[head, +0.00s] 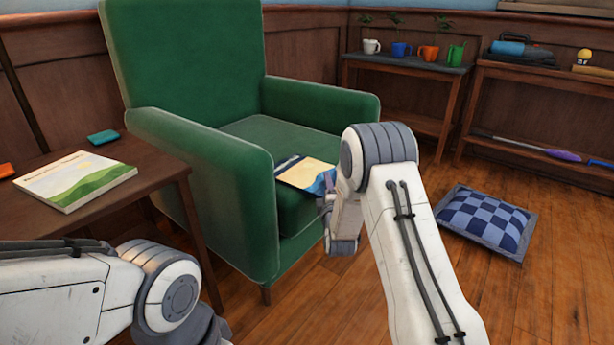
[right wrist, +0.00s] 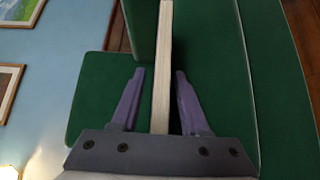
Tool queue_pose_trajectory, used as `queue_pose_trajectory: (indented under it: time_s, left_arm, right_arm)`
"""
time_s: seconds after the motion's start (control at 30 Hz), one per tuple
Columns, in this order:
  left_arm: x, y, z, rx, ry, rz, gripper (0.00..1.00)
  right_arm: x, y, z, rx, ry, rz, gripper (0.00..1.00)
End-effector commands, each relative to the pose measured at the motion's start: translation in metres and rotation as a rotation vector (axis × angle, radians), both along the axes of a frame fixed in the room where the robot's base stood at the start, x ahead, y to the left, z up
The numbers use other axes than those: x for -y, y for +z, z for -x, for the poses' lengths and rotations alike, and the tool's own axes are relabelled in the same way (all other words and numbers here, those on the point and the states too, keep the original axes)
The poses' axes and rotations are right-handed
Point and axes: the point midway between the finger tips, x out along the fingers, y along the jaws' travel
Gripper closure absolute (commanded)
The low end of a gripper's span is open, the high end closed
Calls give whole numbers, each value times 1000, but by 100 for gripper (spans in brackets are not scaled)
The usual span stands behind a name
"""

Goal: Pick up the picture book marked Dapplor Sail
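A picture book (head: 303,172) with a dark blue, pale yellow and bright blue cover lies on the seat of the green armchair (head: 185,60), at the front edge. Its title is too small to read. My right gripper (head: 325,200) is at the book's near right end, partly hidden by my own arm. In the right wrist view, the open purple fingers (right wrist: 158,75) stand on either side of the book's pale page edge (right wrist: 161,65), with a gap on each side. My left arm is at lower left in the head view; its gripper is not shown.
A dark wood table (head: 140,180) at left holds another book (head: 75,180) with green hills, a teal block (head: 103,137) and an orange one (head: 6,170). A checked cushion (head: 485,222) lies on the floor at right.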

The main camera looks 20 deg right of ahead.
Motion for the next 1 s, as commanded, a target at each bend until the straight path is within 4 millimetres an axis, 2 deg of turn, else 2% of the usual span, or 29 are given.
queue_pose_trajectory:
  time_s: [0.03, 0.1, 1.0]
  left_arm:
    - [0, 0, 0, 0, 0, 0, 100]
    - [0, 0, 0, 0, 0, 0, 100]
    - [0, 0, 0, 0, 0, 0, 100]
  right_arm:
    - [0, 0, 0, 0, 0, 0, 79]
    - [0, 0, 0, 0, 0, 0, 100]
    - [0, -1, 0, -1, 0, 0, 100]
